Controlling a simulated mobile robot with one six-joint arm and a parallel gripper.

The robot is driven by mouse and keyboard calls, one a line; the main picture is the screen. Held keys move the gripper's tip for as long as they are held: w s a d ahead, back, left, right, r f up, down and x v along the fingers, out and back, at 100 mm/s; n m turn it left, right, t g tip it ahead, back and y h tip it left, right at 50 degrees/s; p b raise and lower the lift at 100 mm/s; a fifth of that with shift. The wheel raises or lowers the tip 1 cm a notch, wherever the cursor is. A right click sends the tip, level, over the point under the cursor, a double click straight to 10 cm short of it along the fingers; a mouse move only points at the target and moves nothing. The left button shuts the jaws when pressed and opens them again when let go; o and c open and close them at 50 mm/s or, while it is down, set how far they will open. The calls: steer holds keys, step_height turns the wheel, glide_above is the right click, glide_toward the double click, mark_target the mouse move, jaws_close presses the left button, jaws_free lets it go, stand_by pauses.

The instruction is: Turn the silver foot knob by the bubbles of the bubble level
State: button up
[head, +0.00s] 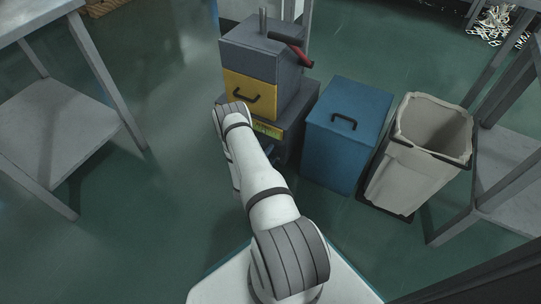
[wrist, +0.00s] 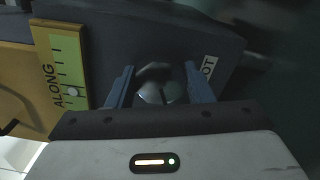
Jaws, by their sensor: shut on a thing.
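The silver foot knob (wrist: 157,88) sits low on the machine's dark base, between the two blue-grey fingers of my gripper (wrist: 158,84) in the wrist view. The fingers are shut on it from both sides. A white label (wrist: 208,68) beside it shows the letters "OT", the rest being hidden. The bubble level (wrist: 68,75) is a yellow-green strip marked "ALONG", with a pale round bubble (wrist: 72,92) in it. The level also shows in the head view (head: 267,129), too small to read there. My arm hides most of my gripper and the knob in the head view.
The machine has a yellow front panel (head: 250,97) with a black handle, and a red-gripped lever (head: 292,48) on top. A blue box (head: 347,125) and a pale bin (head: 422,150) stand to the right. A grey table (head: 60,130) is at left, with open floor before it.

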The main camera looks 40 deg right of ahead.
steer(key=shift+s, duration=0.15)
steer(key=o, duration=1)
steer(key=p+v, duration=0.2)
steer(key=v, duration=0.5)
steer(key=shift+a+p, duration=0.35)
steer(key=shift+p, duration=0.05)
